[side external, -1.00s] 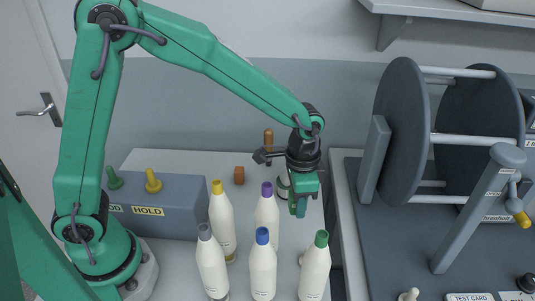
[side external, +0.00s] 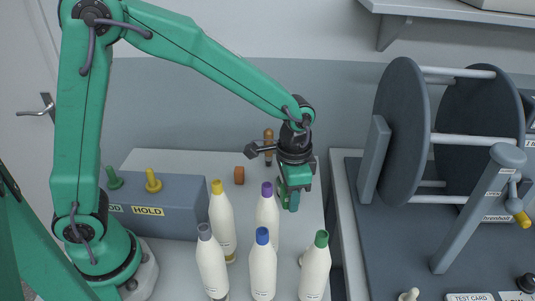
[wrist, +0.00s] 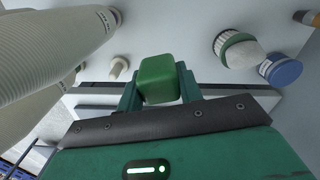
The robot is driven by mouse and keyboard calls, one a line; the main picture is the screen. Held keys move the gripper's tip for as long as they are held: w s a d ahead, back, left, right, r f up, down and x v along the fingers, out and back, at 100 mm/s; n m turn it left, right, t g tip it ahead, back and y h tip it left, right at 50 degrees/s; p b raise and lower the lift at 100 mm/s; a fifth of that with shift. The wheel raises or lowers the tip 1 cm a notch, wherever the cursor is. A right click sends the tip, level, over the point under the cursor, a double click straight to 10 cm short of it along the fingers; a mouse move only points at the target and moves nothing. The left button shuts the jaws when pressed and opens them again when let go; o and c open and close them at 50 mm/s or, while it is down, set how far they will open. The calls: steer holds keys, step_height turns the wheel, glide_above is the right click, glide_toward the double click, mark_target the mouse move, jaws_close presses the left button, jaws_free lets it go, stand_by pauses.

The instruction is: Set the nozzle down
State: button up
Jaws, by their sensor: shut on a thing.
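My gripper (side external: 290,202) points down over the white bench, behind the cone with the green top and right of the cone with the purple top. In the wrist view my gripper (wrist: 160,92) is shut on a green block-like piece, the nozzle (wrist: 160,78), held between both fingers. In the side view the fingers and arm largely hide the nozzle. I cannot tell whether its lower end touches the bench.
Several white cones stand close by, including purple-topped (side external: 267,215), blue-topped (side external: 263,270) and green-topped (side external: 315,270) ones. A grey reel stand (side external: 402,130) is at right. The wrist view shows a white-and-blue cylinder (wrist: 281,70).

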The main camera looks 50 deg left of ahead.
steer(key=s+a+n, duration=0.6)
steer(key=s+a, duration=0.2)
steer(key=a, duration=0.2)
glide_above(240, 223)
steer(key=shift+f, duration=2.9)
steer(key=shift+f, duration=2.05)
steer(key=shift+s+f, duration=0.1)
steer(key=shift+f, duration=0.05)
steer(key=o, duration=1)
step_height(240, 223, up, 12)
